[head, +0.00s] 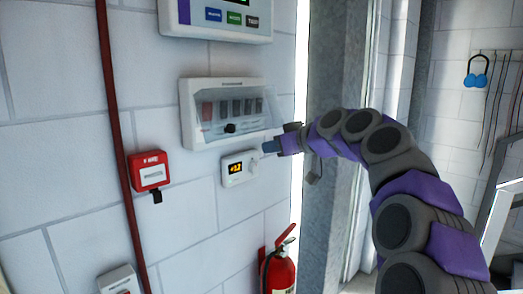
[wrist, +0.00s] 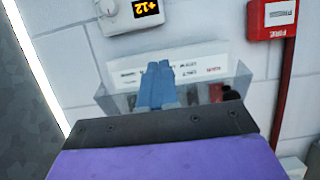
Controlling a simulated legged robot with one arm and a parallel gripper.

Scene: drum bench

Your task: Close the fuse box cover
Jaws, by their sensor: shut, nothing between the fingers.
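The white fuse box (head: 188,118) is on the wall in the head view, with a row of switches inside, one of them reddish. Its clear cover (head: 272,112) appears to stand out from the box at an angle, not flush. My gripper (head: 268,147) is just below and right of the cover's lower right corner, with blue fingers shut and empty. In the wrist view the shut fingers (wrist: 158,72) overlap a labelled white strip of the box (wrist: 200,72), and clear cover panels show at both sides. I cannot tell whether the fingers touch the cover.
A thermostat (head: 233,173) is just below the fuse box, near my gripper. A red fire alarm (head: 150,171) and red pipe (head: 118,140) are to the left. A display panel (head: 222,28) is above. A fire extinguisher (head: 281,270) is below, and a grey door frame (head: 332,100) is right.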

